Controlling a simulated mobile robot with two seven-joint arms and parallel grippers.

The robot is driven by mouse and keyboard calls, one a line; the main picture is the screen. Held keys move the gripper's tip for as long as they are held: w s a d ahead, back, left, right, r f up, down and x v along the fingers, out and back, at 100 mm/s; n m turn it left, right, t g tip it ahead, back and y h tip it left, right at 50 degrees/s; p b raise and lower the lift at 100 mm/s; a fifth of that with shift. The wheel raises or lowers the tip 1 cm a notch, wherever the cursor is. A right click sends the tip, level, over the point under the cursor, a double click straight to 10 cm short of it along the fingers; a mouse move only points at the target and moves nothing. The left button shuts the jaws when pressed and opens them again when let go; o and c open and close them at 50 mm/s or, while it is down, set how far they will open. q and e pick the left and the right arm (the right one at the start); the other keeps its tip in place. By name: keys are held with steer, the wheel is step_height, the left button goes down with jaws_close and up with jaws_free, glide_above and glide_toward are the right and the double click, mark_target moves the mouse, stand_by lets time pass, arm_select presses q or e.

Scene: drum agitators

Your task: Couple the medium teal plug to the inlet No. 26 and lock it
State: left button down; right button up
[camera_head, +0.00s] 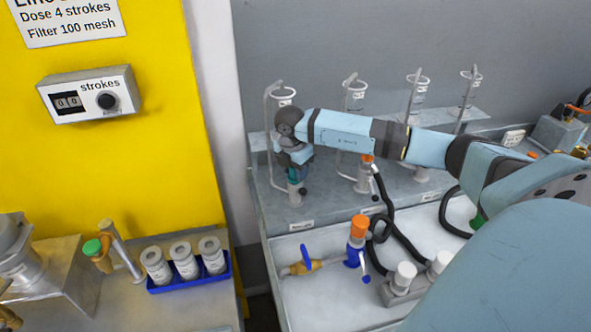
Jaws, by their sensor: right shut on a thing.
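My right gripper (294,160) reaches in from the right and points down over the leftmost inlet post (296,191) on the grey bench. It is shut on a teal plug (294,174), of which only a small part shows below the fingers. The plug is at the top of that post; I cannot tell whether it is seated or locked. A label plate (302,225) lies in front of the post, but its number is too small to read. My left gripper is not in view.
Orange-topped fitting (358,228) with blue levers stands in the white tray (320,300). Black hoses (387,225) loop beside it. Another inlet post (362,180) with an orange top stands to the right. A blue rack (190,281) of grey canisters is left.

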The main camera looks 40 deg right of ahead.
steer(key=shift+f, duration=0.4)
steer(key=o, duration=1)
steer(key=shift+r, duration=0.1)
steer(key=shift+r+p, duration=2)
steer(key=shift+r, duration=1.9)
